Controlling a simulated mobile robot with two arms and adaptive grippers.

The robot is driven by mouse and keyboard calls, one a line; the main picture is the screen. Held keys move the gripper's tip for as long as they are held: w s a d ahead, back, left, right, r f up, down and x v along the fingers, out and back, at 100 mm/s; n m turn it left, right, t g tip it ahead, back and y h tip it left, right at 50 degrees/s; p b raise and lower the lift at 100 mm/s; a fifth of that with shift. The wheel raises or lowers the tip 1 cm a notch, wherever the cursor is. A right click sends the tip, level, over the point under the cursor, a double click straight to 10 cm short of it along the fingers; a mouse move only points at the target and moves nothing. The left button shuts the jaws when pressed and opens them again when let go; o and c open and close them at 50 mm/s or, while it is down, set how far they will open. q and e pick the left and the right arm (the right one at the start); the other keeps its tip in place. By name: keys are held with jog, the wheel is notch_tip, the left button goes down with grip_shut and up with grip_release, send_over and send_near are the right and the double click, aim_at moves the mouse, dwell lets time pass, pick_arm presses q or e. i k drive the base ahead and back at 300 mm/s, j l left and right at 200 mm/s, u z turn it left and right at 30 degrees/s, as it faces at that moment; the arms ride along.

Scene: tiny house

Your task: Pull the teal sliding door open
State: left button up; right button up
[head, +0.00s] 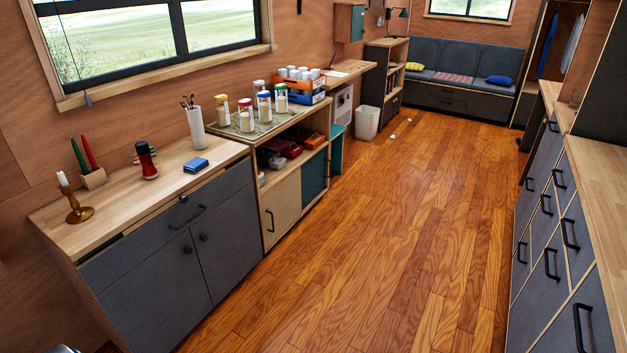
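A teal door panel (315,176) sits in the lower front of the wooden shelf unit along the left wall. A tan panel (282,208) with a black vertical handle (270,221) stands beside it on the left, and together they cover the lower front. I cannot make out a handle on the teal panel. A second teal surface (337,150) shows just beyond the unit's far end. Neither of my grippers can be made out; only a small grey piece shows at the bottom left edge.
A dark grey cabinet (165,258) with a wooden top stands nearer on the left. Jars (246,115) stand on top of the shelf unit, and red items (281,146) lie on its open shelf. Grey drawers (550,255) line the right side. The wooden floor (400,230) between is clear.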

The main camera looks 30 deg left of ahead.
aim_at(312, 171)
jog(key=u, duration=0.7)
jog(key=i+l+u, duration=0.1)
jog(key=i+u, duration=0.3)
jog(key=i+l+u, duration=0.25)
jog(key=u, duration=0.15)
jog(key=i+l+u, duration=0.45)
jog(key=j, duration=0.1)
